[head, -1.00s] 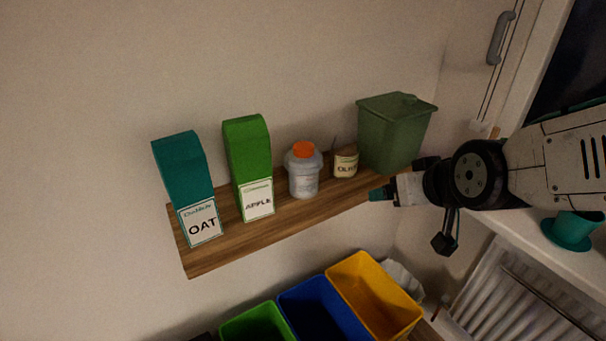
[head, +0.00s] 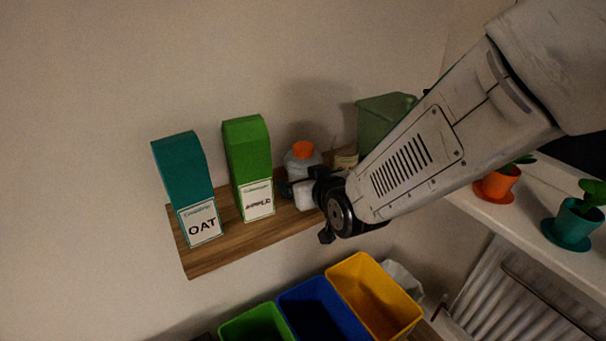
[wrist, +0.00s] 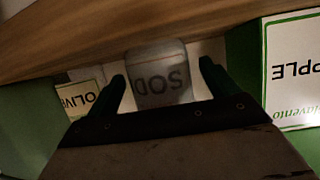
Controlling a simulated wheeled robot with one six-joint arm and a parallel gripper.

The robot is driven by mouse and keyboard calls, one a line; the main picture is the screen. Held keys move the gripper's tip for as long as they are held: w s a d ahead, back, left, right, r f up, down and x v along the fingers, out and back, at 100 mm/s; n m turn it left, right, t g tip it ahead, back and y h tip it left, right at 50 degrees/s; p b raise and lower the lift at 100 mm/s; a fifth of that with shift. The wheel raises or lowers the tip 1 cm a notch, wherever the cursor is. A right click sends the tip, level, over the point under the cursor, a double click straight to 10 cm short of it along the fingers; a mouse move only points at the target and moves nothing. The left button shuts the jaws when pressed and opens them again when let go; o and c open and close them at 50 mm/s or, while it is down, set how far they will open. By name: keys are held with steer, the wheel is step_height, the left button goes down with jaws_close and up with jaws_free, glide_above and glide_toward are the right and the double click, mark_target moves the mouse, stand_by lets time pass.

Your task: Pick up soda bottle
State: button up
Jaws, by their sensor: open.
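The soda bottle (head: 302,158), pale grey with an orange cap, stands on the wooden shelf in the head view, its lower part hidden by my gripper. In the wrist view the bottle (wrist: 158,78) shows its label, reading "SOD" upside down. My gripper (head: 287,188) is in front of the bottle. In the wrist view its two fingers (wrist: 163,82) are apart, one to each side of the bottle. I cannot tell whether either finger touches it.
The wooden shelf (head: 240,240) also holds a green APPLE carton (head: 247,150), a teal OAT carton (head: 184,170), an OLIVE container (wrist: 82,100) and a green bin (head: 382,118). Green, blue (head: 318,308) and yellow (head: 375,295) bins stand below. Potted plants stand on the sill at right.

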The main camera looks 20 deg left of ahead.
steer(key=shift+w+a+f, duration=0.2)
steer(key=shift+w+a, duration=0.1)
steer(key=c, duration=1.1)
steer(key=shift+r, duration=0.1)
